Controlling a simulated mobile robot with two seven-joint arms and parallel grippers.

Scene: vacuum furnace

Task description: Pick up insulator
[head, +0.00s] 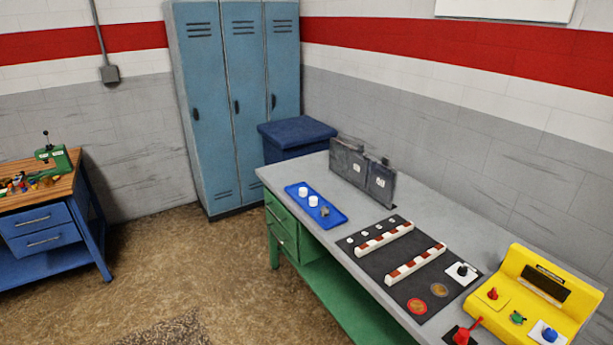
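Neither of my grippers is in the head view. Two small white cylinders, one here (302,191) and one here (313,201), stand upright on a blue tray (338,217) at the far end of the grey-topped workbench (270,177). They may be insulators; their detail is too small to tell. A small grey part (325,211) lies beside them on the tray. Two white bars with red-brown bands, a rear one (384,238) and a front one (415,264), lie on a black mat (398,252) at mid-bench.
A dark grey upright panel (348,163) stands behind the tray. A yellow control console (517,265) and a red lever (465,335) are at the near right. Blue lockers (240,100), a blue bin (296,134) and a wooden-topped bench (55,190) stand around. The brown floor (190,260) is mostly clear.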

